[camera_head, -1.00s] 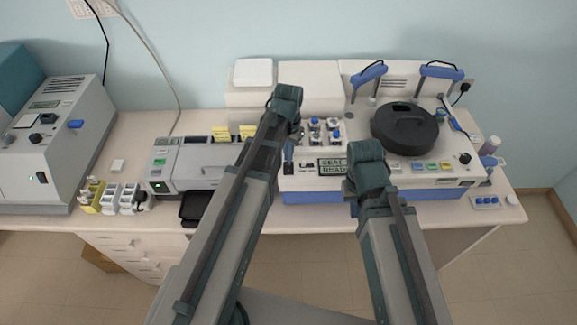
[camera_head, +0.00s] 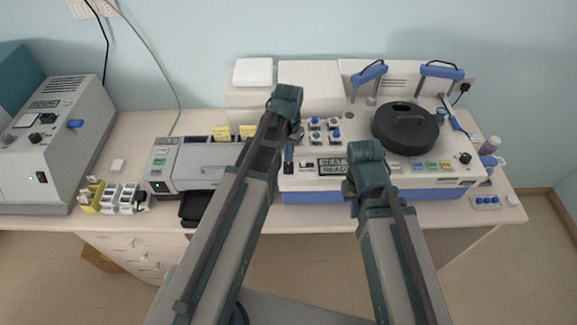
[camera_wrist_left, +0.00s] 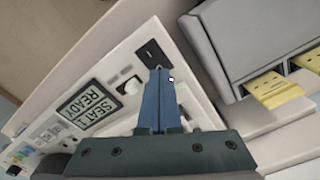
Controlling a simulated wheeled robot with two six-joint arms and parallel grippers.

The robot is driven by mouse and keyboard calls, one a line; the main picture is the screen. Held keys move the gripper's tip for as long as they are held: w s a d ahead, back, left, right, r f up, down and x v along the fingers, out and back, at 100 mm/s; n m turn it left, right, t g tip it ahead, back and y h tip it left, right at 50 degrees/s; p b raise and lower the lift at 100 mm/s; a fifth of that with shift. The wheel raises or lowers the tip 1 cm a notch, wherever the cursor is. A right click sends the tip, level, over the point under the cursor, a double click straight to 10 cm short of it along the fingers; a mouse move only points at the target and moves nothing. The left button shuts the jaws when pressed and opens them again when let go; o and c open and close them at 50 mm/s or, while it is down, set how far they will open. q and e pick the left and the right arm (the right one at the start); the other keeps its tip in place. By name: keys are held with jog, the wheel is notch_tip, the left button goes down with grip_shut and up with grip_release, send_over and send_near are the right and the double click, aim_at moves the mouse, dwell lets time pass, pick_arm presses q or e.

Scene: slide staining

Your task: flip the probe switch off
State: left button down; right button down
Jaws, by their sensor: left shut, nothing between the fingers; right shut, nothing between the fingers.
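My left gripper (camera_head: 289,164) is shut and empty at the left front of the white staining machine (camera_head: 450,181). In the left wrist view its blue fingers (camera_wrist_left: 159,70) are together, with tips at the lower edge of a black switch plate (camera_wrist_left: 152,52). I cannot tell whether they touch it; any lever and its position are hidden or too small to read. A small white control (camera_wrist_left: 129,87) sits beside the plate, then a display (camera_wrist_left: 87,104) reading "SEAT 1 READY". My right gripper (camera_head: 349,188) is mostly hidden behind its wrist, over the machine's front.
A grey printer-like unit (camera_head: 178,180) with yellow slips stands close left of the machine. A black round lid (camera_head: 405,128) and blue-capped bottles (camera_head: 325,130) are on the machine's top. Small bottles and white holders (camera_head: 108,198) stand farther left. The right arm is close beside the left.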

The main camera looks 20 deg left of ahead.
pick_arm(q)
jog(key=shift+f+b, duration=0.75)
jog(key=shift+f, duration=0.05)
dwell(0.4)
notch_tip(320, 180, up, 7)
jog(key=p, duration=0.7)
jog(key=shift+r, duration=0.1)
